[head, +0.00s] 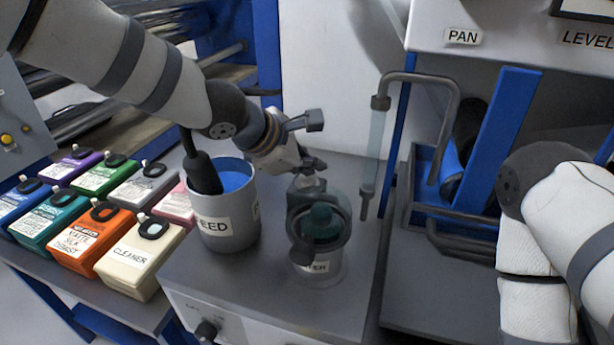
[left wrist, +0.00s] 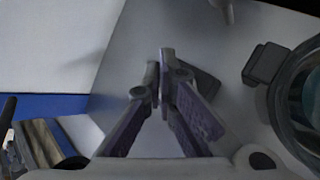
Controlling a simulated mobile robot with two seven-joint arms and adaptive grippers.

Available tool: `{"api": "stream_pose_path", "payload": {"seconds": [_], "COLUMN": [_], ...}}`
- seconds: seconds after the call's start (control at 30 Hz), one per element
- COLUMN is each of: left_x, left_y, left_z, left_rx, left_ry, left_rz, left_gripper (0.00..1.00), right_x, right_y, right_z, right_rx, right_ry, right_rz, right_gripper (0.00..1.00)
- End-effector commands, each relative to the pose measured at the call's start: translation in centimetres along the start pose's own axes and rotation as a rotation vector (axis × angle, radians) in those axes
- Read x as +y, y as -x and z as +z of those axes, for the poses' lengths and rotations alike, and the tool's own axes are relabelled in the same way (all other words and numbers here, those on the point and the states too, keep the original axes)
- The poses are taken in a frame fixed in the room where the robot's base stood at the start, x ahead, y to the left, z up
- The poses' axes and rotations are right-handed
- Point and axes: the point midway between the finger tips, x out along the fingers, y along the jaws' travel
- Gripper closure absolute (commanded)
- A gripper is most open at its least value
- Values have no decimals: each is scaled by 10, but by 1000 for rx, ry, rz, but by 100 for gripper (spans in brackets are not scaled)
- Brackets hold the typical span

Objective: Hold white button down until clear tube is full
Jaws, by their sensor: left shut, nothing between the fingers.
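The clear tube (head: 375,150) stands upright beside a bent grey pipe, right of the gripper; its fill level cannot be made out. My left gripper (head: 312,165) is shut and empty, just above and behind the round clear vessel with a teal top (head: 321,222). In the left wrist view its fingertips (left wrist: 163,75) meet over a pale grey surface, close to a flat dark piece (left wrist: 203,88). A small pale part (head: 308,184) shows just under the fingers; I cannot tell whether it is the white button. My right gripper is out of view.
A grey bucket labelled FEED (head: 229,226) with blue liquid stands left of the vessel, with a dark hose in it. Several coloured containers, including a cream CLEANER one (head: 135,262), fill the left shelf. A blue upright (head: 492,150) stands right. The counter front (head: 345,310) is clear.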

Motion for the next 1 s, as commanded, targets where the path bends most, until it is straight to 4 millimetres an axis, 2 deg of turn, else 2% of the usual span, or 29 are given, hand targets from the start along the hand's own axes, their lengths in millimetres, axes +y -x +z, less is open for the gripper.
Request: {"api": "stream_pose_path", "payload": {"seconds": [1.0], "left_x": [-5], "left_y": [-7], "left_z": [-6], "left_rx": [2], "left_ry": [1], "left_rz": [-1], "left_gripper": [100], "right_x": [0], "right_y": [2], "right_z": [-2], "right_rx": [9], "right_ry": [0], "right_rz": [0], "right_gripper": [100]}}
